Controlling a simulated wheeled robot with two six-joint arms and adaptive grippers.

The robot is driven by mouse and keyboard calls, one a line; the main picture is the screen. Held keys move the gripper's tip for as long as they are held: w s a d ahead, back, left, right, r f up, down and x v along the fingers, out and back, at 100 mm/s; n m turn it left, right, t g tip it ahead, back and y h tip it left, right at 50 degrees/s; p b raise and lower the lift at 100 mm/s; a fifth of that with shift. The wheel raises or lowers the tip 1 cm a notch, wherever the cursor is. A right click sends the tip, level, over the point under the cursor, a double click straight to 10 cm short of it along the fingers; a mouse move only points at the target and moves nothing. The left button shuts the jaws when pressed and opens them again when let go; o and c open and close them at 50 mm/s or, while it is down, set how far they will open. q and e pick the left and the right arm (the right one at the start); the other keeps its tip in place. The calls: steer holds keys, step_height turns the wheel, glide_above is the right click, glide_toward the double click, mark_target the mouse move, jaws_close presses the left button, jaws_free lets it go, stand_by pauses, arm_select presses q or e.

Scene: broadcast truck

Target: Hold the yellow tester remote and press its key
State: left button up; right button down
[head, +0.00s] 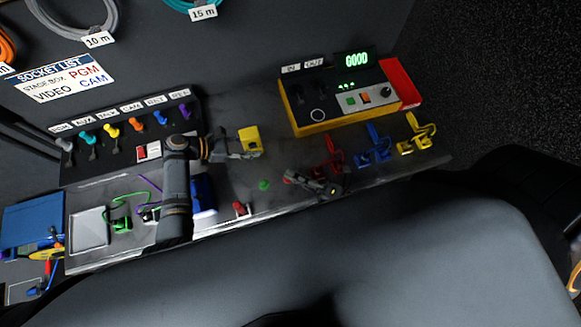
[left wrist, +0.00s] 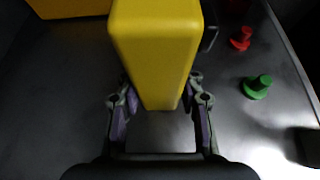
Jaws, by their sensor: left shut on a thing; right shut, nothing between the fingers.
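The yellow tester remote (head: 251,138) is a small yellow block held above the table. My left gripper (head: 236,147) is shut on it. In the left wrist view the remote (left wrist: 155,45) stands between the two fingers (left wrist: 158,105) and extends forward past them. Its key cannot be made out in either view. My right gripper (head: 302,181) is shut and empty, low over the front of the table, to the right of and below the remote in the head view. It is apart from the remote.
A yellow tester box (head: 318,127) with a lit GOOD display (head: 356,59) stands behind right. Red (head: 333,155), blue (head: 375,148) and yellow (head: 416,140) connectors lie before it. A green peg (head: 264,185) stands near the front edge. A socket panel (head: 95,165) is at left.

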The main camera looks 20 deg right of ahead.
arm_select(q)
steer(key=o, duration=0.9)
steer(key=shift+o, duration=0.2)
steer(key=v, duration=1.1)
steer(key=shift+a+r, duration=0.15)
steer(key=shift+a, duration=0.2)
steer(key=shift+a+r, duration=0.1)
